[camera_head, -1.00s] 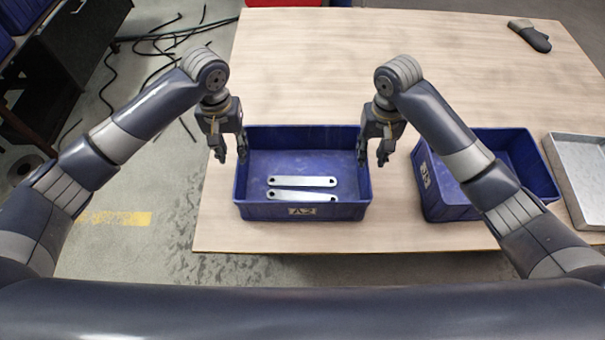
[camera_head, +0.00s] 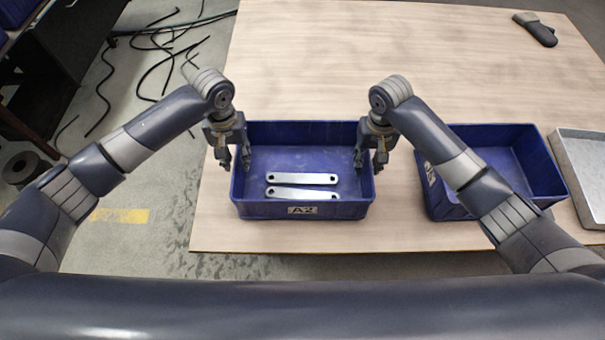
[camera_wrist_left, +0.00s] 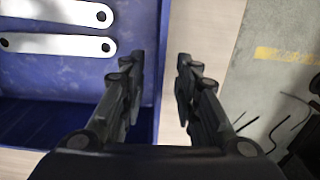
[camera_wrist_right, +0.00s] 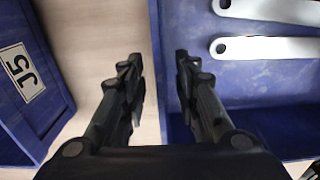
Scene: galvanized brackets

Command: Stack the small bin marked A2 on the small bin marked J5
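The blue bin A2 (camera_head: 262,208) sits on the table and holds two flat galvanized brackets (camera_head: 302,178). Its A2 label faces me. The blue bin J5 (camera_head: 462,211) stands to its right, turned slightly, and looks empty where visible; its J5 label shows in the right wrist view (camera_wrist_right: 22,72). My left gripper (camera_head: 236,164) is open at A2's left wall, its fingers on either side of the wall (camera_wrist_left: 158,75). My right gripper (camera_head: 369,165) is open at A2's right wall, its fingers astride that wall (camera_wrist_right: 156,70). Whether either touches is unclear.
A grey metal tray (camera_head: 567,165) lies right of J5. A dark glove-like object (camera_head: 535,29) lies at the far right of the table (camera_head: 400,60). Black cables (camera_head: 150,75) lie on the floor at left.

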